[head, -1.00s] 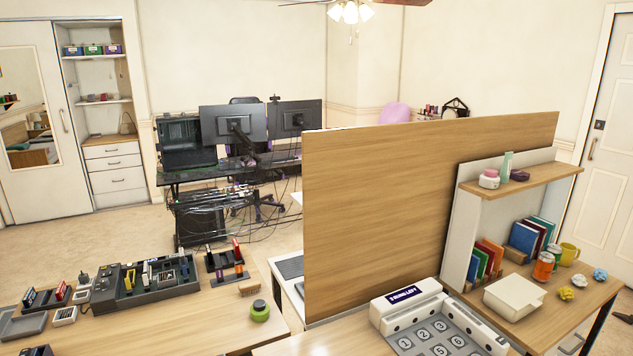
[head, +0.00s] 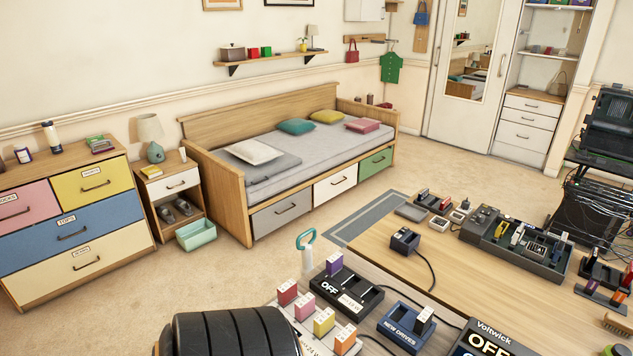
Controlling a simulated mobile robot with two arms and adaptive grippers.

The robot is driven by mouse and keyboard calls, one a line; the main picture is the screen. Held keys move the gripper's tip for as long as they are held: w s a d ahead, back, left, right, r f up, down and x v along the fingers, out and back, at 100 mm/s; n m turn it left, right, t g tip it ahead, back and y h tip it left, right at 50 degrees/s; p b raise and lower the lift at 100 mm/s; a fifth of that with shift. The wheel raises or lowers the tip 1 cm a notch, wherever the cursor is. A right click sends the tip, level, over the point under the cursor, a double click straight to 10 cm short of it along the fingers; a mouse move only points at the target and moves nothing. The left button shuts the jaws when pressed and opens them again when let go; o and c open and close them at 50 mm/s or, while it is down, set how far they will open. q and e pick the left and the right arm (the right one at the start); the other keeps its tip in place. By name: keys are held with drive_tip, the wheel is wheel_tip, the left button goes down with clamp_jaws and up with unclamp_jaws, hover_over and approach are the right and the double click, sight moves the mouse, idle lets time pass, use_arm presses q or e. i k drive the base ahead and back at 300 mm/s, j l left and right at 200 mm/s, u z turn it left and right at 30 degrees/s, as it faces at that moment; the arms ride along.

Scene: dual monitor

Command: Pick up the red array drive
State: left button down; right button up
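A red drive (head: 288,292) with a pale marked face stands at the left end of a white tray (head: 287,313) in the foreground. Pink (head: 305,306), yellow (head: 323,321) and orange (head: 345,339) drives stand beside it. A purple drive (head: 334,263) stands in a black dock (head: 368,297) marked OFF. A smaller red block (head: 446,203) stands in a dark rack on the wooden desk further back. I cannot tell which red piece is the array drive. Neither gripper is in view.
A blue dock (head: 400,328) marked NEW DRIVES and a black Voltwick box (head: 485,340) stand at the front. The wooden desk (head: 465,270) holds a grey electronics unit (head: 515,243). A bed (head: 300,160) and dresser (head: 75,225) stand behind open carpet (head: 200,290).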

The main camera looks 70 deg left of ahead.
sight(287, 291)
drive_tip(key=u, duration=2.2)
